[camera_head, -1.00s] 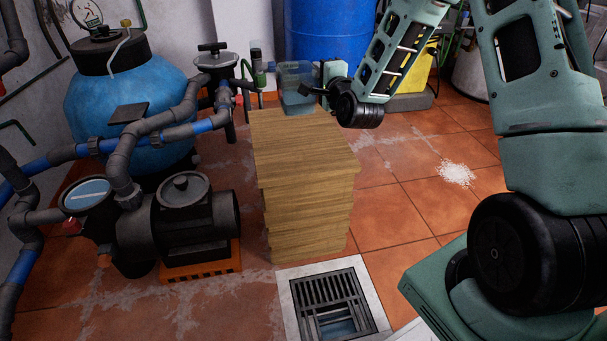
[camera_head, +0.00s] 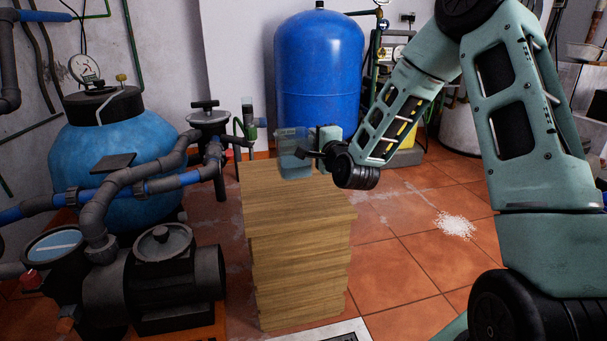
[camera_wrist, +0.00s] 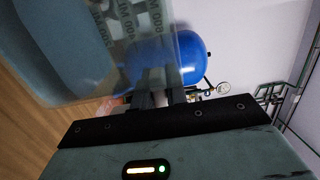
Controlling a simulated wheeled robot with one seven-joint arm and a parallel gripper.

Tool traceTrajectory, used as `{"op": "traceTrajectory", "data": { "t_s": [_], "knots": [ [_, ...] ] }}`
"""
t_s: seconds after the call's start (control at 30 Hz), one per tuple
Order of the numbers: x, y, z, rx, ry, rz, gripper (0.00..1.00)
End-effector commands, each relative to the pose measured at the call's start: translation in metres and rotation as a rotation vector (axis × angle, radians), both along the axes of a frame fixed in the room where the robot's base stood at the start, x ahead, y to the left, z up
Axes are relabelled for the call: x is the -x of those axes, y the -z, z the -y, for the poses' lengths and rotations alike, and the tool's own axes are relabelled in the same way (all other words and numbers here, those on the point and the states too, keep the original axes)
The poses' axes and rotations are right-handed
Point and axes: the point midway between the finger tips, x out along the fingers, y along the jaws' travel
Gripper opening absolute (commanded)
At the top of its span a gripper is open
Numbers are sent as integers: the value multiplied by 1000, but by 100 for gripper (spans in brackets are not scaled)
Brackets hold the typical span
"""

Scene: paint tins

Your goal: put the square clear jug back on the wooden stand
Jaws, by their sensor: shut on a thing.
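The square clear jug (camera_head: 291,156) is upright at the far right part of the wooden stand's top (camera_head: 275,205). My gripper (camera_head: 308,154) comes from the right and is shut on the jug. In the wrist view the jug (camera_wrist: 60,45) fills the upper left, with printed volume marks on its side, and the dark fingers (camera_wrist: 160,98) reach its lower edge. The wooden stand (camera_wrist: 22,135) shows at the left there. I cannot tell whether the jug's base touches the stand top.
A pump (camera_head: 165,275) and a blue filter tank (camera_head: 115,150) with pipes stand left of the stand. A tall blue tank (camera_head: 320,70) is behind. The near part of the stand top is bare. White granules (camera_head: 455,225) lie on the tiles at the right.

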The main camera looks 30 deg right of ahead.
Motion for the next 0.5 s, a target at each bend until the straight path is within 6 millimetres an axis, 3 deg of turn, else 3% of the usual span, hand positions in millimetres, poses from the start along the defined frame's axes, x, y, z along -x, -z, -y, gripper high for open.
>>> {"op": "traceTrajectory", "data": {
  "t_s": [0.2,0.5],
  "knots": [
    [0,50,0,-2,-1,-2,0],
    [0,83,-1,-1,-1,0,0]
  ]
}}
